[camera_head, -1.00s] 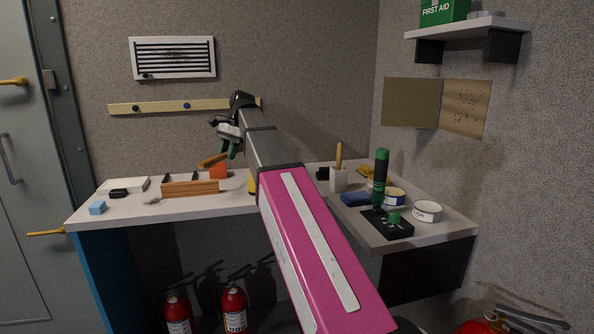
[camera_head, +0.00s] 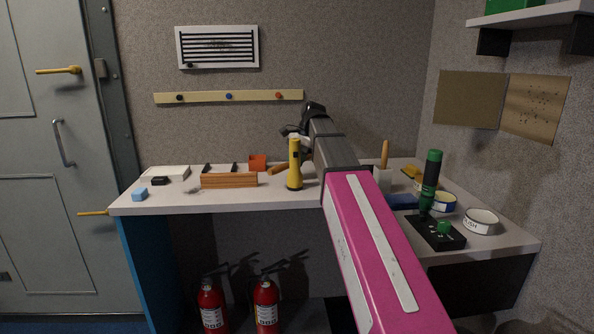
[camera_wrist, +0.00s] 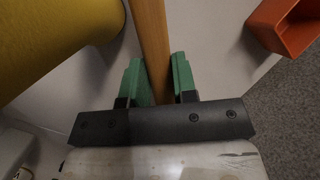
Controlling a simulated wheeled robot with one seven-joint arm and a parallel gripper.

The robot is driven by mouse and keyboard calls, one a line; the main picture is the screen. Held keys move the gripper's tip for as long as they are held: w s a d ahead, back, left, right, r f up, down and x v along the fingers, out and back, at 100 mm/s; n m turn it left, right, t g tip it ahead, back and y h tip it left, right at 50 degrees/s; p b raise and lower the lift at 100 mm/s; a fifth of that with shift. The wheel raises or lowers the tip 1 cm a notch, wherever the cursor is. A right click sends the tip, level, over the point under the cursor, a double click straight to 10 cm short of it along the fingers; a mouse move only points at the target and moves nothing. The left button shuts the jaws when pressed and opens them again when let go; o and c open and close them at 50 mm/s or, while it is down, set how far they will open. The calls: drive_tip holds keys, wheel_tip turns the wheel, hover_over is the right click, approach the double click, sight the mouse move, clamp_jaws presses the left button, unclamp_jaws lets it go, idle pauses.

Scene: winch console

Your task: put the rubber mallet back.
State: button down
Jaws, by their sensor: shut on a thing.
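My gripper is shut on a round wooden handle, which I take to be the rubber mallet's. In the wrist view the handle (camera_wrist: 153,35) runs between the green fingers (camera_wrist: 156,75). The mallet's head is not clearly visible. In the head view my gripper (camera_head: 295,133) is over the back of the bench, partly behind a yellow flashlight (camera_head: 294,170). A short stretch of the wooden handle (camera_head: 277,169) shows tilted just left of the flashlight. I cannot tell whether it touches the bench.
The flashlight is close beside the fingers in the wrist view (camera_wrist: 55,35). An orange open container (camera_head: 257,162) and brown wooden block (camera_head: 229,180) are to the left. A wall rail (camera_head: 200,97) has three coloured knobs. The bench front (camera_head: 240,201) is clear; a joystick box (camera_head: 436,232) is right.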

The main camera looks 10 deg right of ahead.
drive_tip(key=shift+f, duration=1.85)
drive_tip(key=c, duration=0.9)
unclamp_jaws()
drive_tip(key=v, duration=1.2)
